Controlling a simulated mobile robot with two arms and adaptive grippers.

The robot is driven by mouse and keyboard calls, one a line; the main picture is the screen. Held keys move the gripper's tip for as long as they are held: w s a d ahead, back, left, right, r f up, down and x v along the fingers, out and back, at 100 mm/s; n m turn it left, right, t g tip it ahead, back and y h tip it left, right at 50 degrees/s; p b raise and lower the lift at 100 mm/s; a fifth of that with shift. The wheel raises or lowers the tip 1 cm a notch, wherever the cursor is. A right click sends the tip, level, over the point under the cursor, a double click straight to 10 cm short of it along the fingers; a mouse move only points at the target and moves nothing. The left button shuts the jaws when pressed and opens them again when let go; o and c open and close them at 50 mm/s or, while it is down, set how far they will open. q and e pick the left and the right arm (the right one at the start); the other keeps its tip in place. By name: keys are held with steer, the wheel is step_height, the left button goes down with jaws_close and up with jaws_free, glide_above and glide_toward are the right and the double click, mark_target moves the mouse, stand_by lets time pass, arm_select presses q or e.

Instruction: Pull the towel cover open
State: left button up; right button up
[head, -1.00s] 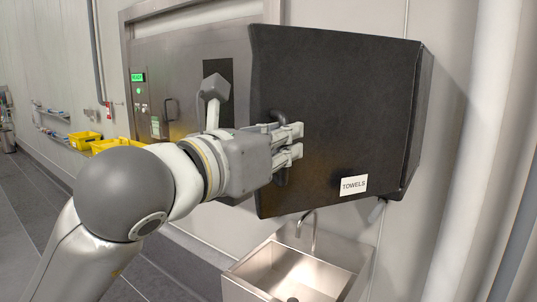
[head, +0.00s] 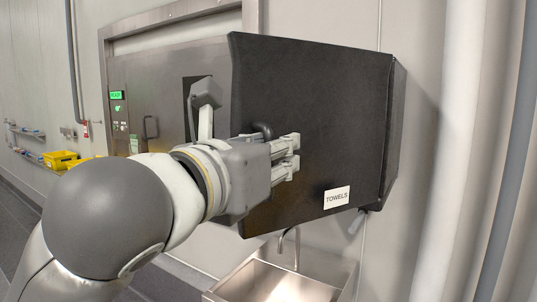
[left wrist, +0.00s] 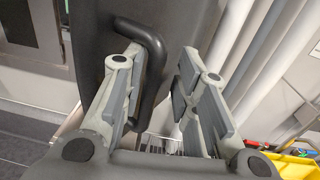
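The towel cover (head: 330,100) is a large black panel with a white TOWELS label (head: 337,197). Its black bar handle (head: 263,130) is near its left edge and shows in the left wrist view (left wrist: 155,60). My left gripper (head: 289,155) is at the handle, its fingers reaching past it to the right in the head view. In the left wrist view my left gripper (left wrist: 160,85) has its fingers apart, with the handle in the gap, closer to the left finger. I see no firm grip. How far the cover is ajar is unclear. My right gripper is out of view.
A steel sink (head: 280,283) with a tap (head: 290,245) is below the cover. Pale vertical pipes (head: 455,150) stand to the right. A steel-framed panel with a green READY display (head: 116,95) is behind on the left. Yellow bins (head: 62,160) are farther back.

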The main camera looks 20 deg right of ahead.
arm_select(q)
steer(key=shift+s+r, duration=0.2)
steer(key=shift+r, duration=0.35)
steer(key=v, duration=0.7)
steer(key=f+v, duration=0.1)
steer(key=v, duration=0.3)
steer(key=shift+s+a+f, duration=0.1)
steer(key=shift+s+a, duration=0.1)
steer(key=shift+a, duration=0.1)
